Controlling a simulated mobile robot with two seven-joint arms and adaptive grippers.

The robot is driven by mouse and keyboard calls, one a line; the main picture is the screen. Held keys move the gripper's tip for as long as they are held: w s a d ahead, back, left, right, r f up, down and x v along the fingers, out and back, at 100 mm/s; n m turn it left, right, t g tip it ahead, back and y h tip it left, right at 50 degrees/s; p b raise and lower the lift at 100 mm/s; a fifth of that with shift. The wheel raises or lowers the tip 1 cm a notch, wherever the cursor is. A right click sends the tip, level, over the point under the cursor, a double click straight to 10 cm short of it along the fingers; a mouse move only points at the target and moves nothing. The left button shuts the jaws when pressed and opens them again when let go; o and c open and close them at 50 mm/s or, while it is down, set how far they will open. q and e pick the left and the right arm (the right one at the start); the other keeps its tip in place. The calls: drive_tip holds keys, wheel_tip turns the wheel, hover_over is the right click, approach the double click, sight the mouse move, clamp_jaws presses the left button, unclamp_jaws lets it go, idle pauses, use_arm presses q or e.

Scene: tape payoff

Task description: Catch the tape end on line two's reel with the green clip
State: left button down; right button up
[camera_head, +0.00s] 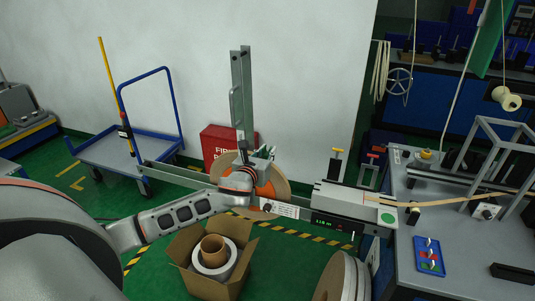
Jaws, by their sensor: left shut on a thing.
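The tan reel (281,188) with an orange hub stands upright on the payoff frame, against the white wall. My left gripper (262,165) is in front of its upper part and hides some of it. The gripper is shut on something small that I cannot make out. The tape end cannot be told apart at this size. On the bench at the right, a blue tray (418,243) holds small white, red and green pieces; whether one is the green clip is unclear. My right gripper is not in view.
An open cardboard box (228,283) with rolls stands below the reel. A grey machine head (345,197) with a green dot joins the reel's right side. A blue trolley (100,153) and a red box (213,141) stand behind. Pale discs (343,278) stand at the bottom.

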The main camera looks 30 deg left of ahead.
use_arm(q)
wheel_tip(320, 180, up, 2)
drive_tip(key=shift+r, duration=2.55)
